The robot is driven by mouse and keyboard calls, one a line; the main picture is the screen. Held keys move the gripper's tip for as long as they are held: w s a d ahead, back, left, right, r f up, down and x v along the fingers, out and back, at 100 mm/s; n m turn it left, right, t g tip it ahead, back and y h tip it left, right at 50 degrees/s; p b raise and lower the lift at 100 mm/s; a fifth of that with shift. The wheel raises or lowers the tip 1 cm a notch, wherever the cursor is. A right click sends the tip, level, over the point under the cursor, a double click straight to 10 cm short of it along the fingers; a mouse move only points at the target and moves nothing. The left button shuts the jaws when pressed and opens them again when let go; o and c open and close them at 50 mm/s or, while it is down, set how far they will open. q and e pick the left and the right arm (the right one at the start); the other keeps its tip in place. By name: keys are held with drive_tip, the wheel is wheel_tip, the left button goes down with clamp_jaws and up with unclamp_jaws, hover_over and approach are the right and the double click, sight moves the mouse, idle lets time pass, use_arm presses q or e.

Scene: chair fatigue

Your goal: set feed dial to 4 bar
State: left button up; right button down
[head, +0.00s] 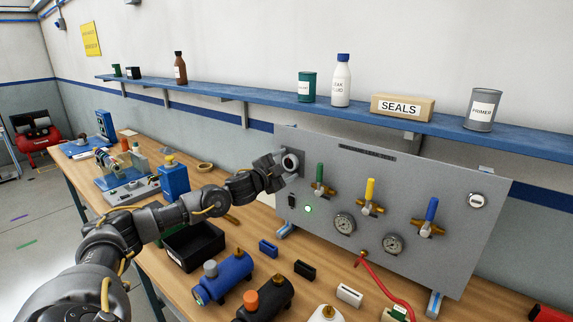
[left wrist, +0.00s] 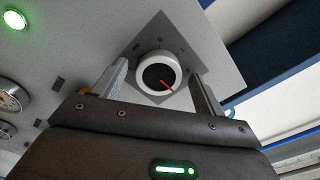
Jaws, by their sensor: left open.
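A round white-rimmed dial (head: 291,162) sits at the upper left of the grey panel (head: 455,260). In the left wrist view the dial (left wrist: 157,72) has a dark face and a red pointer aimed to the lower right; the marks around it are too small to read. My left gripper (head: 280,167) is open at the dial and partly hides it in the head view. In the left wrist view one finger stands on each side of the dial, with visible gaps. Whether the fingertips reach past its rim cannot be told. My right gripper is not in view.
The panel carries a green-handled valve (head: 319,180), a yellow one (head: 369,193), a blue one (head: 430,214), a lit green lamp (head: 308,209), two gauges and another round knob (head: 477,201). A blue shelf (head: 230,92) runs above. Blocks, cylinders and a black bin crowd the bench.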

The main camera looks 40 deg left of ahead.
use_arm(q)
drive_tip(key=c, duration=0.9)
drive_tip(key=shift+d, duration=0.25)
drive_tip(key=shift+c, duration=0.4)
drive_tip(key=shift+a, duration=0.15)
drive_tip(key=m+b, duration=0.3)
drive_tip(key=m, duration=0.1)
drive_tip(key=shift+f+b, duration=0.2)
drive_tip(key=shift+b, duration=0.1)
drive_tip(key=shift+m+b, duration=0.85)
drive_tip(key=shift+m, duration=0.25)
drive_tip(key=shift+r+m+b, duration=0.15)
drive_tip(key=shift+m+b, duration=0.6)
drive_tip(key=shift+m, duration=0.45)
drive_tip(key=shift+r, duration=0.1)
